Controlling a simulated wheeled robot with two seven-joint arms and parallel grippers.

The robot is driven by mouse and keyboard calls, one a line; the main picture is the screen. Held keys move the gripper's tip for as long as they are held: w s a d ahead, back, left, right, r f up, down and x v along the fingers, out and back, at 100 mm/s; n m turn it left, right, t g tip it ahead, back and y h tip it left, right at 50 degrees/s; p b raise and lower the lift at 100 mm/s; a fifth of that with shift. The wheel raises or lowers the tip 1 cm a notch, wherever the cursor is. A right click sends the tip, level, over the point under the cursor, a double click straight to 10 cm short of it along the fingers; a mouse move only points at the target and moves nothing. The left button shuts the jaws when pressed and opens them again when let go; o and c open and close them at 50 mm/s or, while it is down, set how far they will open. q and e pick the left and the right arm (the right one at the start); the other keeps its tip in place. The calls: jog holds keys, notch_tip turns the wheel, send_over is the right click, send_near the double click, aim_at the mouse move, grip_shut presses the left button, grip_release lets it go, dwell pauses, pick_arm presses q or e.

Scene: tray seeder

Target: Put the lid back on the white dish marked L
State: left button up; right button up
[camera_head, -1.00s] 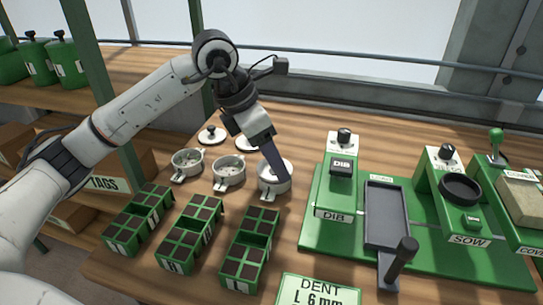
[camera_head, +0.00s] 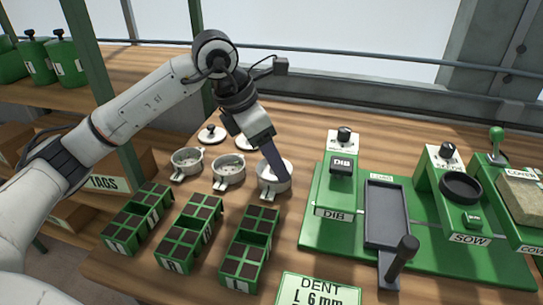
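Three small white dishes stand in a row on the wooden table: a left dish (camera_head: 187,163), a middle dish (camera_head: 228,172) and a right dish (camera_head: 273,186). The left and middle dishes are uncovered, with contents showing. I cannot read which dish is marked L. One knobbed white lid (camera_head: 211,136) lies behind the left dish. Another lid (camera_head: 242,143) lies behind the middle dish, partly hidden by my arm. My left gripper (camera_head: 280,174) points down at the right dish, its dark fingers covering the dish's middle. A pale surface shows in that dish's top, perhaps a lid. Finger opening is hidden.
Several green seed trays (camera_head: 189,233) stand in front of the dishes. To the right is a green seeder base (camera_head: 320,232) with DIB and SOW stations and a dark tray (camera_head: 386,212). A sign (camera_head: 318,291) reads "DENT L 6 mm". A green post (camera_head: 105,80) rises at left.

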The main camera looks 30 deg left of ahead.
pick_arm(q)
jog(key=o, duration=1.6)
jog(key=shift+r, duration=0.1)
jog(key=shift+r+p, duration=2.65)
jog(key=shift+r, duration=0.75)
